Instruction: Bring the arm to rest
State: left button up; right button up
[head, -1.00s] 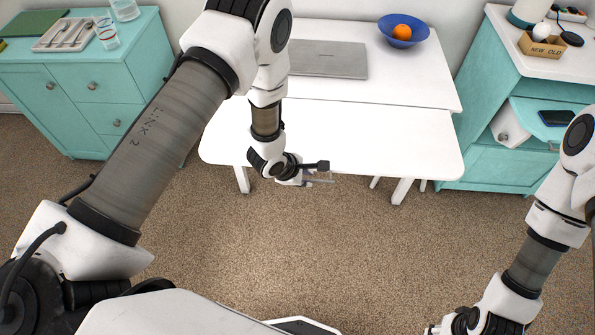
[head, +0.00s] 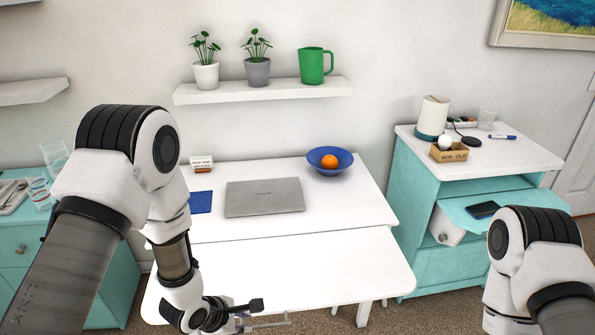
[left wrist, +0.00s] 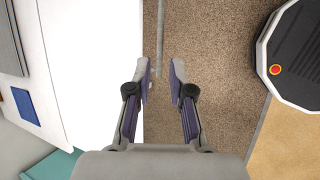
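My left gripper (head: 268,318) shows at the bottom of the head view, by the front edge of the white desk (head: 330,260). In the left wrist view the two fingers of my left gripper (left wrist: 161,75) stand apart with nothing between them. The desk's edge lies at the left of that view and brown carpet is under the fingers. My right arm (head: 540,270) comes in at the lower right of the head view; its gripper is out of the picture.
A laptop (head: 264,198), a blue bowl (head: 345,164) with an orange (head: 329,162), and a blue pad (head: 201,202) lie on the desk. A teal cabinet (head: 416,180) with a pulled-out drawer (head: 520,207) holding a phone stands at right. The desk's front part is clear.

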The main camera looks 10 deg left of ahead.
pick_arm(q)
jog(key=s+a+f+m+g+y, duration=0.1)
jog(key=s+a+f+m, duration=0.1)
jog(key=s+m, duration=0.4)
jog(key=s+a+f+m+g+y, duration=0.1)
jog(key=s+a+f+m+g, duration=0.1)
jog(key=s+f+m, duration=0.2)
jog(key=s+a+f+m+g+y, duration=0.1)
jog(key=s+f+m, duration=0.3)
jog(key=s+m, duration=0.6)
jog(key=s+a+g, duration=0.1)
jog(key=s, duration=0.1)
jog(key=shift+s, duration=0.4)
jog(key=shift+a, duration=0.1)
